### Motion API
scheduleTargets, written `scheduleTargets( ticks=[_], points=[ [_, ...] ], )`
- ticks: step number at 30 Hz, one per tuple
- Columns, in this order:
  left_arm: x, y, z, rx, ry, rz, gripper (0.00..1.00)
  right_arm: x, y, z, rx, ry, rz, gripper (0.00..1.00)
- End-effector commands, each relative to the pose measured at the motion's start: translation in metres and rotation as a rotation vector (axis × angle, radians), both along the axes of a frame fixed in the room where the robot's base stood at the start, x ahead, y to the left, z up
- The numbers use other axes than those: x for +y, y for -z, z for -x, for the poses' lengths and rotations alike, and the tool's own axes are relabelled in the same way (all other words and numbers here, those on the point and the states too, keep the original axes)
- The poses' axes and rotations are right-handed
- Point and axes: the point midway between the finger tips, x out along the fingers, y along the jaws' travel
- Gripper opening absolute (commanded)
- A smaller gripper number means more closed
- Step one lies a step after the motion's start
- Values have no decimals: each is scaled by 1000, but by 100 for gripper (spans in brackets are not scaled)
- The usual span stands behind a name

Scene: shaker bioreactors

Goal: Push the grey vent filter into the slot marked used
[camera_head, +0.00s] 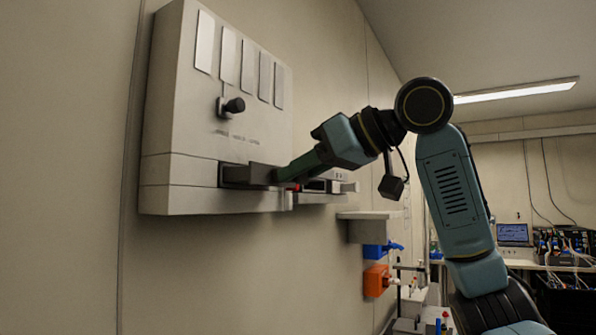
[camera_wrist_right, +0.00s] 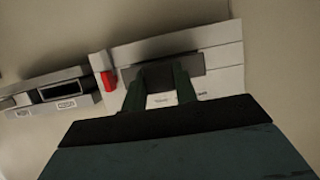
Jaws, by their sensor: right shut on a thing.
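My right gripper (camera_head: 282,175) reaches the wall unit (camera_head: 213,110) from the right. Its green fingers are shut on a dark grey block, which looks like the grey vent filter (camera_head: 262,174). The block sits at the wide opening low in the unit's front; how deep it sits is unclear. In the wrist view the gripper (camera_wrist_right: 161,82) has the grey filter (camera_wrist_right: 158,74) between its fingers. A small rack (camera_wrist_right: 50,112) beside the unit has two labelled slots. Its right slot (camera_wrist_right: 66,90) looks dark and empty; the labels are too blurred to read surely. My left gripper is out of view.
A red part (camera_wrist_right: 108,81) stands between the unit and the rack. A black knob (camera_head: 234,105) sticks out above the opening. A small shelf (camera_head: 368,215), a blue part (camera_head: 376,251) and an orange part (camera_head: 375,281) are on the wall further right.

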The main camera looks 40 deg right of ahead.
Motion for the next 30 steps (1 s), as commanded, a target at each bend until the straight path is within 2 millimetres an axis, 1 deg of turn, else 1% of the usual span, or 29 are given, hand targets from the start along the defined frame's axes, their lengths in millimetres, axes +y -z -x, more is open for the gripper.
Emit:
scheduleTargets(
  ticks=[24,30],
  points=[
    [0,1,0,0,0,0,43,-7,0,17,-1,0,-1,5],
    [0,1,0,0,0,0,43,-7,0,18,-1,0,-1,5]
  ],
)
